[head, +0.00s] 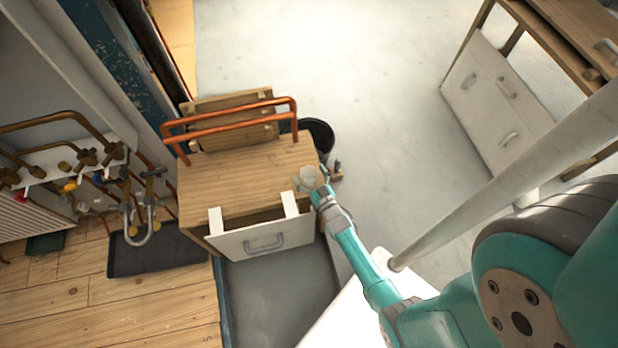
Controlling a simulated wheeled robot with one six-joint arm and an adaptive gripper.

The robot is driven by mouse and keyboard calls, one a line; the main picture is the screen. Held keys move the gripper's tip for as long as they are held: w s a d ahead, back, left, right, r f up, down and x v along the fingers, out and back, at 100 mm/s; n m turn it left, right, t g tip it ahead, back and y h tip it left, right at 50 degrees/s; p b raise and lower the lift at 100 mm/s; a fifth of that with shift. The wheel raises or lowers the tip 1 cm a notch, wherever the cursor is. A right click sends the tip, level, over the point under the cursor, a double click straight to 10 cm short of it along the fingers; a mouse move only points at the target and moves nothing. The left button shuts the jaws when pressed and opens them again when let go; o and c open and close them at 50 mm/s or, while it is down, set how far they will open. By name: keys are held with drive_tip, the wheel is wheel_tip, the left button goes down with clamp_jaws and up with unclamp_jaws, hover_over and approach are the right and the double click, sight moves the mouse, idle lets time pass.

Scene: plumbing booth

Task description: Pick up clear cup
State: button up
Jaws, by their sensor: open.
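A pale, round, cup-like thing (309,174), likely the clear cup, shows at the front right corner of the wooden cabinet top (235,185). It is small, and I cannot tell whether it rests on the top. My gripper (310,183) is open at this same corner, at the end of my teal arm. Its fingers appear close around or beside the cup; the picture is too small to show whether they touch it.
Copper pipes (230,118) rise along the cabinet's back. A white drawer front (262,238) stands pulled out below my gripper. A black bucket (318,134) is behind the right side. Pipes and valves (85,158) line the left wall. Pale floor (400,110) lies open to the right.

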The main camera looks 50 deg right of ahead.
drive_tip(key=c, duration=1.1)
drive_tip(key=shift+r, duration=0.15)
drive_tip(key=shift+c, duration=0.2)
wheel_tip(320, 180, up, 10)
